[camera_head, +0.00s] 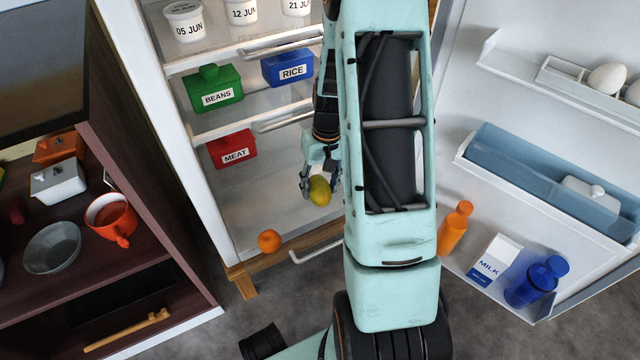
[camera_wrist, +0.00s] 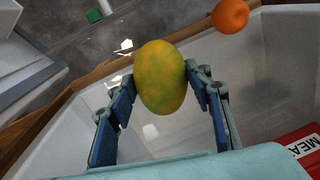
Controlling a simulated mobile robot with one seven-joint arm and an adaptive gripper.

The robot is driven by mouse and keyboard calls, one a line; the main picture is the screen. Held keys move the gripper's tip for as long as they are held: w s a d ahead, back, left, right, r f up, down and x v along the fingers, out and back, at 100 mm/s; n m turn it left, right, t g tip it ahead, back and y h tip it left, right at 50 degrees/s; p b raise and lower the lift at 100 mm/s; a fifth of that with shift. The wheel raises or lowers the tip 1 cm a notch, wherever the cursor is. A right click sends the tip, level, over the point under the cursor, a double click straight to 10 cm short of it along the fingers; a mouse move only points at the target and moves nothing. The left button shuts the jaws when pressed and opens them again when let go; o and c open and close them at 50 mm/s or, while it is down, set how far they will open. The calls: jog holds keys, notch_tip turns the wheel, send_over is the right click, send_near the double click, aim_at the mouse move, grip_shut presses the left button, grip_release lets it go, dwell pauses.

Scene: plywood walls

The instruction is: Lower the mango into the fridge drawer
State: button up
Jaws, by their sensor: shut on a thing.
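A yellow-green mango (camera_head: 320,191) is held between the fingers of my gripper (camera_head: 321,180), inside the lower part of the open fridge. In the wrist view the mango (camera_wrist: 160,77) sits upright between the two blue fingers of my gripper (camera_wrist: 161,85). The whitish fridge drawer (camera_wrist: 275,80) lies around and below the fingers in that view. An orange (camera_head: 269,240) is at the drawer's front left; it also shows in the wrist view (camera_wrist: 230,16) near the rim. My arm hides the right part of the drawer.
A red MEAT box (camera_head: 232,149) stands at the back left. A shelf above holds a green BEANS box (camera_head: 213,89) and a blue RICE box (camera_head: 287,67). The open fridge door (camera_head: 480,100) is on the right, with a milk carton (camera_head: 493,259) and bottles. A dark cabinet (camera_head: 140,235) stands left.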

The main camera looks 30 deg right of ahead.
aim_at(322, 183)
jog(key=shift+f+b, duration=0.3)
jog(key=shift+f, duration=2.5)
jog(key=shift+f, duration=0.15)
jog(key=o, duration=1.4)
jog(key=r, duration=0.8)
jog(key=d+r, duration=0.1)
jog(key=r, duration=0.3)
jog(key=shift+d+r, duration=0.1)
